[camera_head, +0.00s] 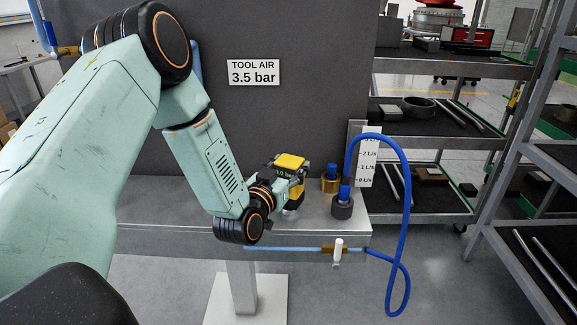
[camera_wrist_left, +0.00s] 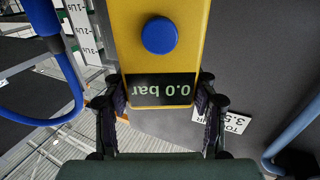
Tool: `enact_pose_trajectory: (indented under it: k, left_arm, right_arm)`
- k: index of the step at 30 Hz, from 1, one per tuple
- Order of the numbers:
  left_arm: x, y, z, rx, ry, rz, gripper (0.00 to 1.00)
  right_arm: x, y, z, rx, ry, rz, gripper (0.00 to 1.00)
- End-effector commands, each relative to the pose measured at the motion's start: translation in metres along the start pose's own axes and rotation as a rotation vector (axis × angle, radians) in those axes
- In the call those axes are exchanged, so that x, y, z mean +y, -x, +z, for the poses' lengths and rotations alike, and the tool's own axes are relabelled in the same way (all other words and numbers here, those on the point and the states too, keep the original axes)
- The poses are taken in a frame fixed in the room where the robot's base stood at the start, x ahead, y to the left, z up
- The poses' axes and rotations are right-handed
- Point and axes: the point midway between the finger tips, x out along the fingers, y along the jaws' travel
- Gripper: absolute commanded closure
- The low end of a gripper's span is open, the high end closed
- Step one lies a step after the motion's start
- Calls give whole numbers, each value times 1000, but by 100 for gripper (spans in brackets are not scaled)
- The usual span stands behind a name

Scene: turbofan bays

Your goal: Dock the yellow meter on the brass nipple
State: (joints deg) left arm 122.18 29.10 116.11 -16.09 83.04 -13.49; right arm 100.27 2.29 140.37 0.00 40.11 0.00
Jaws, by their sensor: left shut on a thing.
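The yellow meter (camera_head: 290,161) is held upright above the bench by my left gripper (camera_head: 291,183). In the left wrist view the meter (camera_wrist_left: 166,85) shows a blue button and a dark display reading 0.0 bar, upside down. My left fingers (camera_wrist_left: 160,108) press on its two sides. A brass fitting (camera_head: 329,185) with a blue top stands on the bench just right of the meter. I cannot tell whether this is the brass nipple or whether the nipple is hidden. The meter's lower end is partly hidden by my gripper. My right gripper is not in view.
A dark block (camera_head: 342,209) with a blue plug stands at the bench's front right. A blue hose (camera_head: 405,210) loops from it over the edge. A white-handled valve (camera_head: 338,251) sits on the front line. A scale plate (camera_head: 368,160) stands behind. Shelves (camera_head: 440,140) are at right.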

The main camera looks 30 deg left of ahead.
Motion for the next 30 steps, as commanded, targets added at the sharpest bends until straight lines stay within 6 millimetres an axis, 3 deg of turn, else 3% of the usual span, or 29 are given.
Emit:
enact_pose_trajectory:
  k: [29, 30]
  left_arm:
    - [0, 0, 12, 2, 0, 0, 80]
    - [0, 0, 12, 2, 0, 0, 41]
  right_arm:
    - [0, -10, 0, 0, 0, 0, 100]
    - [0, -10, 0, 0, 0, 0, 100]
